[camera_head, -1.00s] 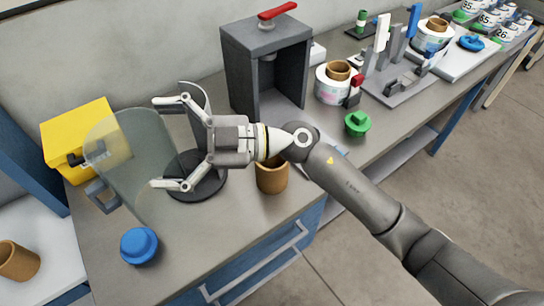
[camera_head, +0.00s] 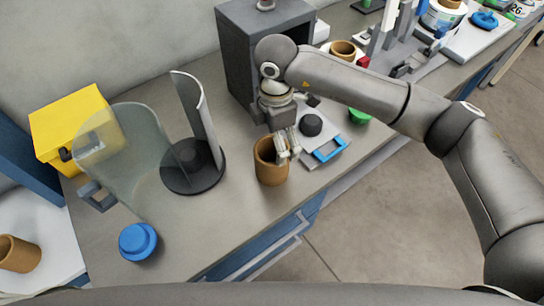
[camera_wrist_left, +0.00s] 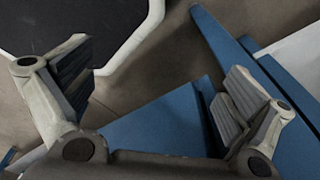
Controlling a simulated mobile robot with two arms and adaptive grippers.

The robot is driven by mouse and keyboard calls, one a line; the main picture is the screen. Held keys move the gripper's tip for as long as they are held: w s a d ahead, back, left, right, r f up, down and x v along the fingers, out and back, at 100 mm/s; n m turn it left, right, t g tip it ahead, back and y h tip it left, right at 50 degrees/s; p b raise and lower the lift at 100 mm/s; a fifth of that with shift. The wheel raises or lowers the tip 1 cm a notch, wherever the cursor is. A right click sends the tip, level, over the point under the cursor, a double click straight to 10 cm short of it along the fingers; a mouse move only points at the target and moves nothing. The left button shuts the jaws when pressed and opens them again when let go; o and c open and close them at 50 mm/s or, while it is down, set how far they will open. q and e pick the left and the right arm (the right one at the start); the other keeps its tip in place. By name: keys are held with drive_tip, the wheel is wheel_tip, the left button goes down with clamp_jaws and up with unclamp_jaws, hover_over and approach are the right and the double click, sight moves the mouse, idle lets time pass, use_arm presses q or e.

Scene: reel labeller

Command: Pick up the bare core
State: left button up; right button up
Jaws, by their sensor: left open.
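A brown bare core (camera_head: 270,172) stands upright on the grey bench, near its front edge. My right gripper (camera_head: 287,146) points down at the core's right side, its finger pads at the rim. I cannot tell whether a pad is inside or outside the core, or how wide the jaws are. A second brown core (camera_head: 18,254) lies on a white surface at the far left. My left gripper (camera_wrist_left: 160,65) shows in the left wrist view, open with nothing between its fingers. It is not seen in the head view.
A black round stand (camera_head: 193,177) with a curved upright is left of the core. A clear curved shield (camera_head: 125,150), yellow box (camera_head: 70,125) and blue knob (camera_head: 138,241) are further left. A grey press frame (camera_head: 235,60) stands behind. A plate with a black knob (camera_head: 311,125) is right.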

sight(272, 154)
drive_tip(key=f+p, duration=0.1)
drive_tip(key=f, duration=0.1)
drive_tip(key=f+p, duration=0.1)
drive_tip(key=f, duration=0.3)
drive_tip(key=shift+a+f+p, duration=0.25)
drive_tip(key=shift+a+p, duration=0.15)
drive_tip(key=shift+f, duration=0.35)
drive_tip(key=shift+c, duration=0.3)
drive_tip(key=shift+w, duration=0.1)
drive_tip(key=c, duration=0.9)
drive_tip(key=shift+r, duration=0.15)
drive_tip(key=shift+c, duration=0.2)
